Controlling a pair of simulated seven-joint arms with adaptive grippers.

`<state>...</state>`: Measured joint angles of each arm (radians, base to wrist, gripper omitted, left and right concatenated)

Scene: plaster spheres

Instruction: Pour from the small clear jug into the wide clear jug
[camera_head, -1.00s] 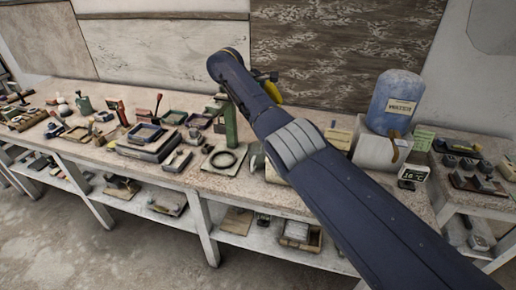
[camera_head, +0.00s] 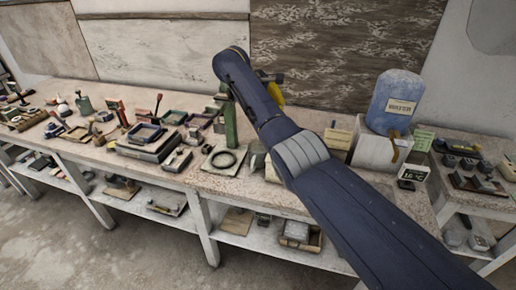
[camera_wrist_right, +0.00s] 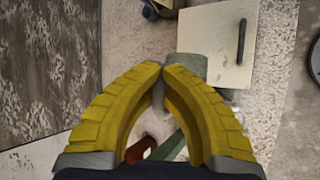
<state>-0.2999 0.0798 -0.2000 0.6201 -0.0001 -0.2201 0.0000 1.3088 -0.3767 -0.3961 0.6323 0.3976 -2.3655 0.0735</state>
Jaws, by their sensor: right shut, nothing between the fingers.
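No small clear jug or wide clear jug can be made out in either view; my right arm hides part of the bench. The yellow fingers of my right gripper (camera_head: 276,92) show behind my dark forearm, above the back of the bench. In the right wrist view the fingers of this gripper (camera_wrist_right: 162,78) meet at the tips with nothing between them. A grey-green block (camera_wrist_right: 191,67) lies beyond the fingertips. My left gripper is not in view.
A long bench (camera_head: 190,183) carries trays and tools. A green upright post (camera_head: 230,125) stands close to my arm. A blue drum (camera_head: 396,95) sits on a pale block (camera_head: 374,150) to the right. A small display (camera_head: 412,173) stands at the bench edge.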

